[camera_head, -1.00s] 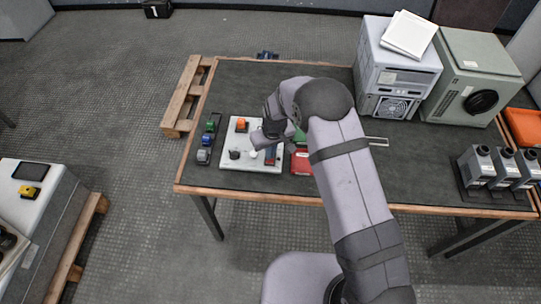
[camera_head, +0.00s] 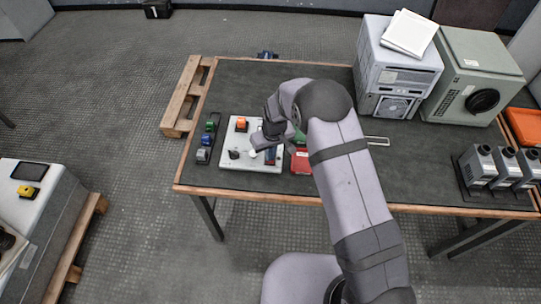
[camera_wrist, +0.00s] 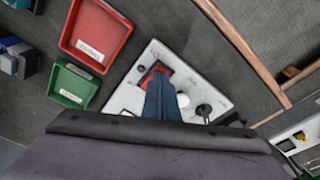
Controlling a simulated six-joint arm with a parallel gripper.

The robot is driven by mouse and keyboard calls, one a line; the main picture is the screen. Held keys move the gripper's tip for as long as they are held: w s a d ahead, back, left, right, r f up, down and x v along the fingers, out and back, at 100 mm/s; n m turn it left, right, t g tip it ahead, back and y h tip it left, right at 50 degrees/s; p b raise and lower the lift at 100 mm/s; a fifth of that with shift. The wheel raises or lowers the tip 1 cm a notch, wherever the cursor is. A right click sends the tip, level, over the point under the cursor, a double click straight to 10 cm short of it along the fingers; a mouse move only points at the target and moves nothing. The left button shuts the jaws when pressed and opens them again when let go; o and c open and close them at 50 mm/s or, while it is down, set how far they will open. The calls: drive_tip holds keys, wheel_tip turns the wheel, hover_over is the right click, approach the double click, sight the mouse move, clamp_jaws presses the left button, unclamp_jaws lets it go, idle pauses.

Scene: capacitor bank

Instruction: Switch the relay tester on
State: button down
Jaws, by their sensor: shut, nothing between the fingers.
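A white panel (camera_head: 226,160), which looks like the relay tester, lies on the dark table mat. It carries an orange part (camera_head: 241,124), a black knob (camera_head: 234,154) and a white knob (camera_head: 252,154). The black knob (camera_wrist: 203,110) and white knob (camera_wrist: 182,100) also show in the wrist view. My gripper (camera_head: 270,151) is shut and empty over the panel's right part. In the wrist view its narrow blue fingers (camera_wrist: 159,84) reach over a red part (camera_wrist: 155,71) of the panel. The fingers partly hide that part, and I cannot tell whether they touch it.
A red tray (camera_head: 301,168) and a green tray (camera_head: 300,136) lie close right of the panel. A dark strip with coloured blocks (camera_head: 204,155) lies on its left. Grey cabinets (camera_head: 400,75) stand at the back right. The mat's back left is clear.

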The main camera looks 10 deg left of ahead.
drive_tip(key=shift+f, duration=0.3)
drive_tip(key=shift+r, duration=0.2)
wheel_tip(320, 180, up, 7)
drive_tip(key=p, duration=0.4)
drive_tip(key=shift+f, duration=0.15)
idle(0.4)
idle(0.3)
